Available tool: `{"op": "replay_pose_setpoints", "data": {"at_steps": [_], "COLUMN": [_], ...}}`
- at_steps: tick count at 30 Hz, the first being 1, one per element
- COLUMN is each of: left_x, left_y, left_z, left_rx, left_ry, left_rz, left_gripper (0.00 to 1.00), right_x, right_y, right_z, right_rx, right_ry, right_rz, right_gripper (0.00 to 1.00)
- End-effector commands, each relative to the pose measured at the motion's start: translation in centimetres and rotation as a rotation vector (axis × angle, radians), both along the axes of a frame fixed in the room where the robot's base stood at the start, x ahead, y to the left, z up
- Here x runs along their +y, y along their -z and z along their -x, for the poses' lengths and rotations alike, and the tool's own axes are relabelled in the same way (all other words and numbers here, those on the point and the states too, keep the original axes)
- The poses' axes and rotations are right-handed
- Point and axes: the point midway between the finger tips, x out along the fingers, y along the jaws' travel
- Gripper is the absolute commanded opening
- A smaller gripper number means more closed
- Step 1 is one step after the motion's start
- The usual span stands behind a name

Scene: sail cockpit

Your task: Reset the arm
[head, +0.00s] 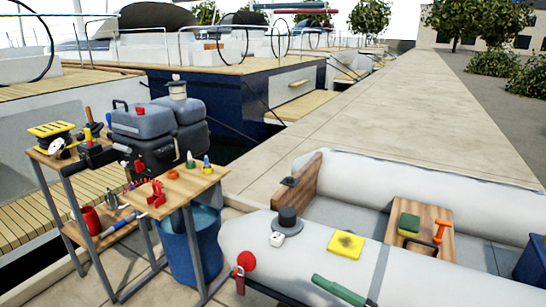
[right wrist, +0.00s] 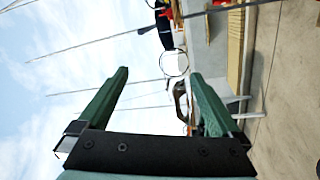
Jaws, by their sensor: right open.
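My right gripper (right wrist: 160,74) shows in the right wrist view with its two green fingers spread wide apart. Nothing is between the fingers. The view is turned on its side, with sky at the left and paving at the right. Boats and masts show in the distance beyond the fingers. Neither of my arms can be made out for certain in the head view. My left gripper is not in view.
A workbench (head: 184,186) with small tools stands left of a grey inflatable boat (head: 255,238). A yellow pad (head: 345,244) and a green rod-like item (head: 338,290) lie on the boat's near tube. A blue bin (head: 190,245) stands below the bench. The concrete quay (head: 400,115) behind is clear.

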Motion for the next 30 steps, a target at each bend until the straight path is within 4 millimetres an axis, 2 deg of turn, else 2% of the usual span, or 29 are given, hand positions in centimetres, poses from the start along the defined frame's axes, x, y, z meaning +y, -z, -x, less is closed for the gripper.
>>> {"op": "replay_pose_setpoints", "data": {"at_steps": [3, 9, 15, 18, 30], "left_x": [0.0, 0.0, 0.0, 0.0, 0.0], "left_y": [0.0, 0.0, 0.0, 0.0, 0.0], "left_z": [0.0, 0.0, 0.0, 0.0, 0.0], "left_rx": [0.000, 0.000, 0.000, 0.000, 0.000], "left_ry": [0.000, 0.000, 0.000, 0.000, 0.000], "left_rz": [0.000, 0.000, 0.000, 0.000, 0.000], "left_gripper": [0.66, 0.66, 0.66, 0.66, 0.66], "right_x": [-2.4, -6.2, -8.4, -8.8, -6.6], "right_y": [1.1, 4.5, 8.1, 9.4, 6.9], "right_z": [1.5, 4.1, 7.5, 9.1, 7.1], "right_rx": [0.179, 0.477, 0.742, 0.851, 0.883], "right_ry": [0.152, 0.368, 0.509, 0.559, 0.620], "right_rz": [-0.158, -0.310, -0.373, -0.405, -0.768], "right_gripper": [1.00, 1.00, 1.00, 1.00, 1.00]}}
